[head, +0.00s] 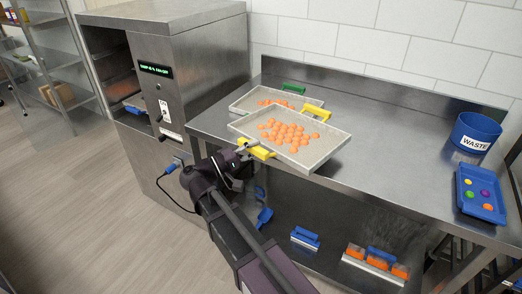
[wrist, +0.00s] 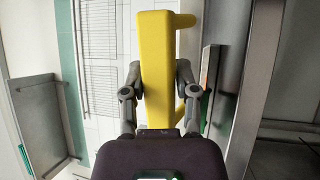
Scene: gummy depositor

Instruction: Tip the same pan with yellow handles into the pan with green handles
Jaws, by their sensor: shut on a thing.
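The pan with yellow handles (head: 322,148) is in front of the pan with green handles (head: 245,102) in the head view and overlaps it. It looks raised off the table and slightly tilted, with many orange gummies on it. My gripper (head: 244,148) is shut on its near yellow handle (head: 262,153). In the wrist view the fingers (wrist: 158,88) clasp the yellow handle (wrist: 155,45) from both sides. The green-handled pan lies on the table, its far green handle (head: 293,88) showing. Some orange gummies show in it; its near part is hidden.
The steel table (head: 400,140) is clear to the right of the pans. A blue waste bin (head: 475,132) and a blue tray (head: 481,207) with coloured pieces stand at the right. A steel machine (head: 190,80) stands at the left. Brushes (head: 375,262) lie on the lower shelf.

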